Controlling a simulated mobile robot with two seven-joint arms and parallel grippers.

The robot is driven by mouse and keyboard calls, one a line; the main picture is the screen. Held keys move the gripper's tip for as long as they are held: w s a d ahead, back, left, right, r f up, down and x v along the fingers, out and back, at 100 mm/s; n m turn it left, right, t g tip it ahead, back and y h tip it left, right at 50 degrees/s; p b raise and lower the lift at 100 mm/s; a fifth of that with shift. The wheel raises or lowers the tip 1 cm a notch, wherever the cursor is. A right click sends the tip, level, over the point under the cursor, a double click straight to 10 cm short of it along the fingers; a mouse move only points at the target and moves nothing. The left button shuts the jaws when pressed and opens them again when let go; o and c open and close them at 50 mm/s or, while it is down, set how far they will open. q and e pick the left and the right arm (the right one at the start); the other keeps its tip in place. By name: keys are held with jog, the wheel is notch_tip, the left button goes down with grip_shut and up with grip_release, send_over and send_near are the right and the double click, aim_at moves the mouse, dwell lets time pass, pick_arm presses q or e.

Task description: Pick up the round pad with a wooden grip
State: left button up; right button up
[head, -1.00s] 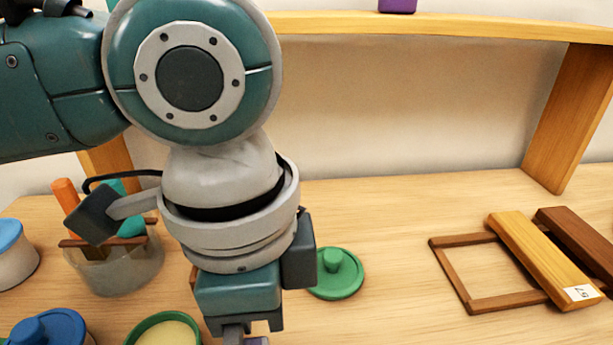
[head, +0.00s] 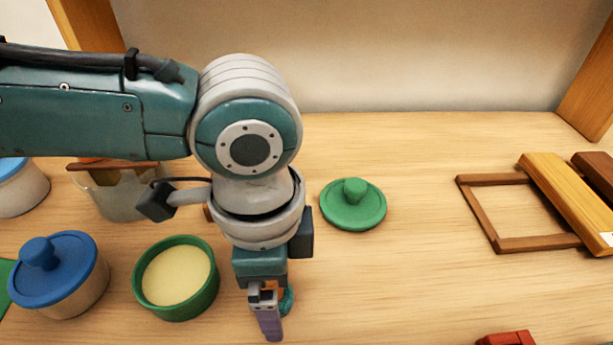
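My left gripper (head: 266,312) points down over the table, right of the green pot. One grey finger with a purple lower part shows; the other finger is hidden, so I cannot tell how wide it is. Just behind it a small teal and orange-brown thing (head: 287,300) shows partly. It may be the round pad with its wooden grip, but most of it is hidden by the gripper. I cannot tell whether they touch. My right gripper is not in view.
A green pot with pale yellow contents (head: 208,310) and a blue-lidded pot (head: 82,296) stand at left. A green knobbed lid (head: 370,214) lies behind the gripper. A wooden frame (head: 480,218) and planks lie at right. A red block (head: 508,339) shows at the bottom edge.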

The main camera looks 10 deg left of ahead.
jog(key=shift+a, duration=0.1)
pick_arm(q)
jog(key=shift+c, duration=0.8)
jog(key=c, duration=1.2)
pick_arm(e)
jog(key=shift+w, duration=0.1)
pick_arm(q)
jog(key=shift+c, duration=0.2)
notch_tip(320, 180, up, 20)
jog(key=p, duration=0.3)
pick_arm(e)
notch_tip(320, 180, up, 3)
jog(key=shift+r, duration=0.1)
